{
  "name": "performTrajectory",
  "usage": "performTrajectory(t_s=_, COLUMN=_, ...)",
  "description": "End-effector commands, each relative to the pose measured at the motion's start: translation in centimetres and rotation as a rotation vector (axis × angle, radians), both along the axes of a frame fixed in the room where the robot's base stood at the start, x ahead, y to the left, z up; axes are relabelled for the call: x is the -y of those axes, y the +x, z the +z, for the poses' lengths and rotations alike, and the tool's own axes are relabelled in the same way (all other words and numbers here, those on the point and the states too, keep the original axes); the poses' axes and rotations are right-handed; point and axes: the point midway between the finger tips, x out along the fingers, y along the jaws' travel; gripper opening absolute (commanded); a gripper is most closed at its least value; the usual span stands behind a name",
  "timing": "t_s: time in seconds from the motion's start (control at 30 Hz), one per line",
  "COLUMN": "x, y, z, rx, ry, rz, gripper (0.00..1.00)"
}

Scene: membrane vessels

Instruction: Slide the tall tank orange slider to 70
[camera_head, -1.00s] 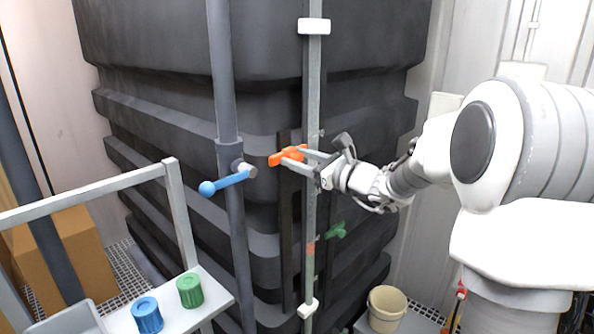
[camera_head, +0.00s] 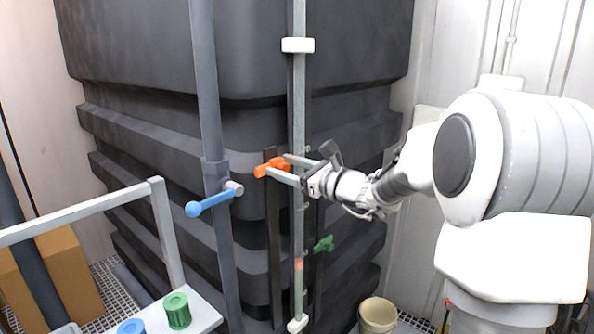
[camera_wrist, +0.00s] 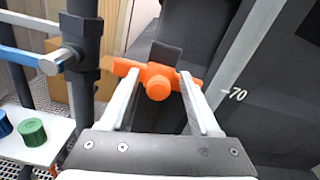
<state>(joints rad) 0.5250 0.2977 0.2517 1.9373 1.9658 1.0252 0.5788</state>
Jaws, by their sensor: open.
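The tall dark tank (camera_head: 345,100) fills the middle of the head view. The orange slider (camera_head: 272,167) sits on a dark vertical rail on the tank's front. My gripper (camera_head: 282,169) is at the slider, with its fingers open. In the wrist view the orange slider (camera_wrist: 157,80) shows a round knob and two side arms between and across my open fingers (camera_wrist: 160,98). I cannot tell whether the fingers touch it. A white 70 mark (camera_wrist: 237,95) is on the tank to the right of the slider.
A grey pipe with a blue lever (camera_head: 213,200) stands left of the slider. A green slider (camera_head: 323,243) is lower on the right. A clear vertical tube (camera_head: 298,120) passes close to my gripper. A bucket (camera_head: 378,314) stands below; green (camera_head: 177,310) and blue caps are on a shelf.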

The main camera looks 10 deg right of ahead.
Motion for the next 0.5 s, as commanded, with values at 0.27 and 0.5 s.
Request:
performTrajectory(t_s=0.27, x=2.8, y=-3.6, z=-0.1, rx=0.0, ry=-0.002, rz=-0.005, gripper=0.63)
performTrajectory(t_s=0.5, x=6.3, y=-8.4, z=-0.1, rx=0.001, ry=-0.001, rz=-0.006, gripper=0.63)
